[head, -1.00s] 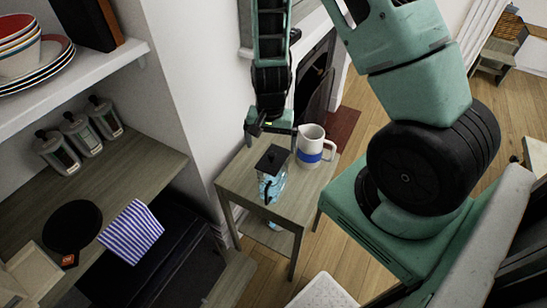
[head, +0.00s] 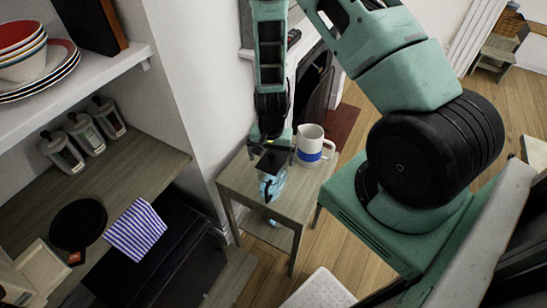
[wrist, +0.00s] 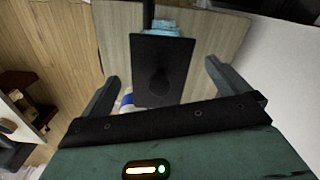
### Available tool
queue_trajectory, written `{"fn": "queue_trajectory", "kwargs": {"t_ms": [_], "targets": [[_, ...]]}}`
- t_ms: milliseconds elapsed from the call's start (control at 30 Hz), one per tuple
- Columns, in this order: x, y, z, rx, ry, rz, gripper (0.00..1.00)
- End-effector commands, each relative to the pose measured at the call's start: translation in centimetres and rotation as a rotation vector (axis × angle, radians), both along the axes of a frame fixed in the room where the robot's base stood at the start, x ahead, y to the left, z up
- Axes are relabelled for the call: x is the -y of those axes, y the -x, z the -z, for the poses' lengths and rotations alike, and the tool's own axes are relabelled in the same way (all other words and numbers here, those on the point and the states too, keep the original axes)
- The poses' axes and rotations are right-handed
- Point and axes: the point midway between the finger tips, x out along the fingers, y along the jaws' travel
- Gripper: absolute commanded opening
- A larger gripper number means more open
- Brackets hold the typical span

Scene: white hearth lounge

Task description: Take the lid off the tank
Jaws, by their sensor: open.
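The tank (head: 277,186) is a small clear bluish container with a dark handle, standing on a small wooden side table (head: 236,178). Its black square lid (head: 268,163) is on top. In the wrist view the lid (wrist: 160,72) has a round knob at its middle and lies between my fingers. My gripper (wrist: 163,78) is open, with one finger on each side of the lid and visible gaps to both. In the head view my gripper (head: 270,147) is just above and behind the lid, partly hiding it.
A white jug with a blue band (head: 313,146) stands on the table just right of the tank, close to my gripper. A white wall is to the left. A shelf unit (head: 125,165) at the left holds bottles, bowls and a striped cloth.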

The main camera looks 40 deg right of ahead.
Motion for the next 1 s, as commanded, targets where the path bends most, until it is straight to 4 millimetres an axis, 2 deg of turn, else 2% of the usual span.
{"fn": "queue_trajectory", "kwargs": {"t_ms": [67, 200, 233, 667, 867, 1000], "targets": [[0.0, 0.0, 0.0, 0.0, 0.0, 0.0, 0.97], [0.0, 0.0, 0.0, 0.0, 0.0, 0.0, 0.58], [0.0, 0.0, 0.0, 0.0, 0.0, 0.0, 0.54], [0.0, 0.0, -0.5, 0.001, 0.001, -0.001, 0.54], [0.0, -0.1, -2.3, 0.004, 0.002, -0.001, 0.53], [0.0, -0.2, -4.6, 0.005, 0.002, -0.002, 0.53]]}}
